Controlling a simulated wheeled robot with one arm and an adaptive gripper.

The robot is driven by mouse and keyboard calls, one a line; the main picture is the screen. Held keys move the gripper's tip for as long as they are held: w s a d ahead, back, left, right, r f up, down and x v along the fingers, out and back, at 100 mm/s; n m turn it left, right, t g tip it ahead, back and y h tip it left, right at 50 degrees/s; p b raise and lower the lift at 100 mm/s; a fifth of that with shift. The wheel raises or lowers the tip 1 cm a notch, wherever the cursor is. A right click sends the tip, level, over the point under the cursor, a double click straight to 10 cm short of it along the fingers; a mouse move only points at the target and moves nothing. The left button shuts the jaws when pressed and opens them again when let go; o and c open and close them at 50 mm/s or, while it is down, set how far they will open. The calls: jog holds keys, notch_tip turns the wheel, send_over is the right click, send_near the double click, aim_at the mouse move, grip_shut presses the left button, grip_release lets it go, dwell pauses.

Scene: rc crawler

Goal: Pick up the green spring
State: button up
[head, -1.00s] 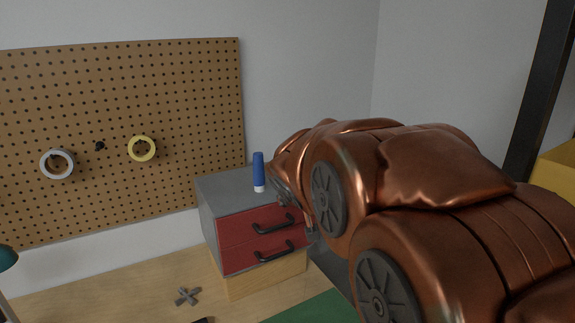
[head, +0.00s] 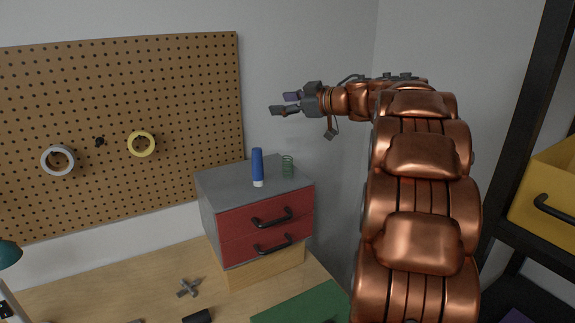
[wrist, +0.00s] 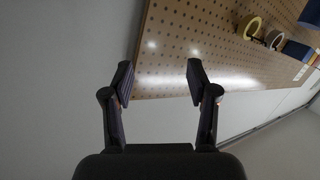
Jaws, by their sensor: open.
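My gripper (head: 281,103) is in the air above and behind the cabinet, apart from the spring, pointing left. In the wrist view my gripper (wrist: 160,75) is open with nothing between its fingers. The spring does not show in the wrist view.
A pegboard (head: 120,120) with a grey tape roll (head: 58,160) and a yellow tape roll (head: 142,144) hangs at left. A grey cross-shaped piece (head: 187,288) lies on the wooden bench. A yellow bin (head: 545,205) sits on a dark rack at right. Air above the cabinet is free.

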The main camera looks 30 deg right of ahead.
aim_at(288, 156)
jog(key=s+f+g, duration=0.1)
jog(key=s+f, duration=0.2)
jog(key=s+d+f+g+y, duration=0.1)
jog(key=s+f+g, duration=0.1)
jog(key=s+f, duration=0.1)
jog(key=s+d+f+g+y, duration=0.1)
jog(key=s+f+g, duration=0.1)
jog(key=s+f, duration=0.1)
jog(key=shift+s+d+f+p, duration=0.1)
jog(key=shift+d+f+p, duration=0.05)
jog(key=shift+f+p, duration=0.15)
jog(key=shift+s+a+p+x, duration=0.1)
jog(key=shift+p+x, duration=0.65)
jog(key=shift+x, duration=0.95)
jog(key=shift+s+a+p+x, duration=0.1)
jog(key=shift+p+x, duration=0.6)
jog(key=shift+x, duration=1)
jog(key=shift+w+a+f, duration=0.2)
jog(key=shift+w+f, duration=0.05)
jog(key=shift+f, duration=0.1)
jog(key=c, duration=1)
jog(key=shift+o, duration=0.2)
jog(key=shift+r+b, duration=0.75)
jog(key=shift+r, duration=1)
jog(key=s+a+r+b, duration=0.1)
jog(key=s+a+b, duration=0.4)
jog(key=s, duration=0.9)
jog(key=shift+a+r, duration=0.25)
jog(key=shift+a, duration=0.9)
